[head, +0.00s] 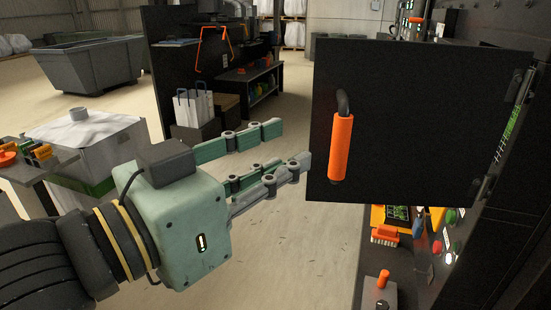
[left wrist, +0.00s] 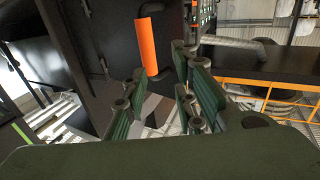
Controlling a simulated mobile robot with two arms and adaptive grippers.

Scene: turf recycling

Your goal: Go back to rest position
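My left gripper (head: 293,143) reaches in from the left, its pale green fingers spread apart with nothing between them. It also shows in the left wrist view (left wrist: 163,72), with a gap between the fingers. Right of the fingertips is a black cabinet door (head: 430,110) with an upright orange handle (head: 341,147). In the head view the fingertips look apart from the handle. The handle also shows in the left wrist view (left wrist: 151,45), beyond the fingers. My right gripper is not in view.
A control panel with buttons and an orange-topped lever (head: 383,279) lies below the door. A white sack-like container (head: 88,130) and a tray of colored parts (head: 38,155) stand at left. A grey skip (head: 90,65) and workbench (head: 248,75) are farther back. Open floor lies between.

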